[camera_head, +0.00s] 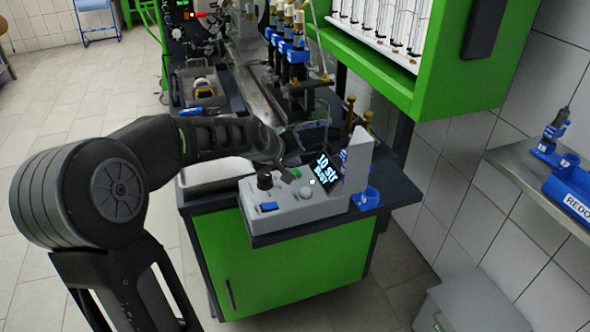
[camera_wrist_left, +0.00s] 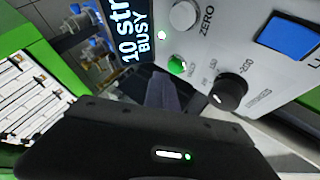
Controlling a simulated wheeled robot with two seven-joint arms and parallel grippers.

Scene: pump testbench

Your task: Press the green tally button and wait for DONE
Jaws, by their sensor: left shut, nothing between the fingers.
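The grey tally box (camera_head: 285,212) stands on the front corner of the dark bench top. Its green button (camera_head: 296,173) is partly beside my fingertips, and it also shows in the left wrist view (camera_wrist_left: 177,64). The tilted display (camera_head: 326,172) reads "10 str" and "BUSY"; the same display shows in the wrist view (camera_wrist_left: 128,45). My left gripper (camera_head: 284,168) is shut and empty, its tips close to the green button; in the wrist view its fingers (camera_wrist_left: 165,92) point at the button. I cannot tell whether they touch it. My right gripper is not in view.
The box also carries a black knob (camera_head: 265,181), a blue button (camera_head: 269,207) and a round grey ZERO button (camera_head: 306,193). A blue cup-like holder (camera_head: 369,197) sits right of it. A green cabinet (camera_head: 470,60) overhangs behind. Blue-collared valves (camera_head: 292,50) stand farther back.

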